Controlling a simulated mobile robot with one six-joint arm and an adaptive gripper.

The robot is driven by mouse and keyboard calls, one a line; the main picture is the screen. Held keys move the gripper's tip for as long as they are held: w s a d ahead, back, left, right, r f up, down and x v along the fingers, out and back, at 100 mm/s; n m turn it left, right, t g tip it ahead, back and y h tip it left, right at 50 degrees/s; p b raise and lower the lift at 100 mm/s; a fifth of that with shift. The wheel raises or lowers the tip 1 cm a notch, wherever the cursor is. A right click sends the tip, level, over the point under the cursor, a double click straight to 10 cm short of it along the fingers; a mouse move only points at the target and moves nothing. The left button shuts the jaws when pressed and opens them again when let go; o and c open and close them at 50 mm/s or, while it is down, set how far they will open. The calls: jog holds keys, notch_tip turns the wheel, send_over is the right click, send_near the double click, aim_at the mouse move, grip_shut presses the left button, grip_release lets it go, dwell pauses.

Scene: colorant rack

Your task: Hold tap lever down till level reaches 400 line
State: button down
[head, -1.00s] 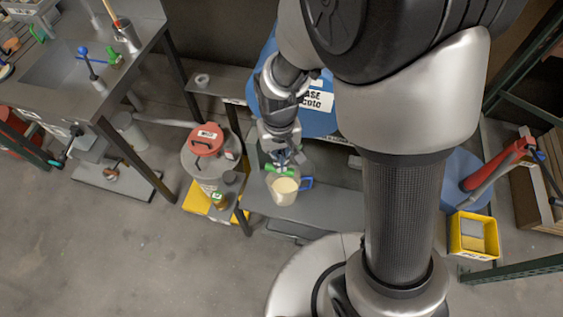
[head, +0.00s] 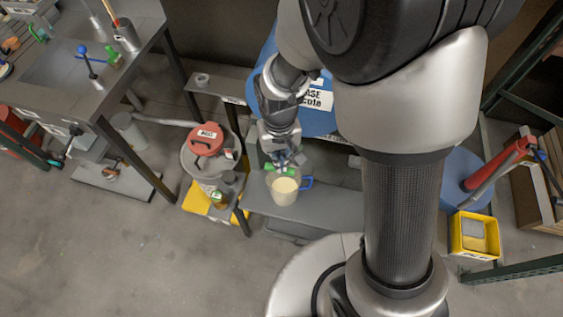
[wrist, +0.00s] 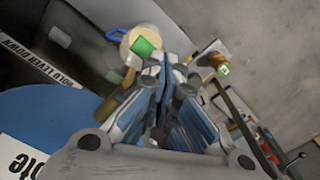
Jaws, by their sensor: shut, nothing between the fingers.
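A clear jug (head: 284,194) with a blue handle (head: 307,183) stands on the low grey shelf, holding cream-coloured liquid. Its volume marks, including any 400 line, are too small to read. The green tap lever (head: 288,170) is just above the jug; its green end (wrist: 145,47) also shows in the wrist view, over the jug's mouth. The blue drum (head: 313,120) lies behind my arm. My gripper (head: 284,158) is shut and empty, with its fingertips (wrist: 167,62) close to the lever. I cannot tell whether they touch it.
A "HOLD LEVER DOWN" label (wrist: 38,62) runs along the shelf edge. A yellow bin (head: 474,234) is at right. The floor at lower left is clear.

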jog(key=shift+f+b, duration=1.05)
jog(key=shift+f, duration=0.4)
jog(key=shift+r, duration=0.15)
jog(key=shift+r+p, duration=1.5)
jog(key=shift+r, duration=0.15)
jog(key=shift+r, duration=0.15)
notch_tip(320, 180, up, 5)
jog(key=p, duration=0.4)
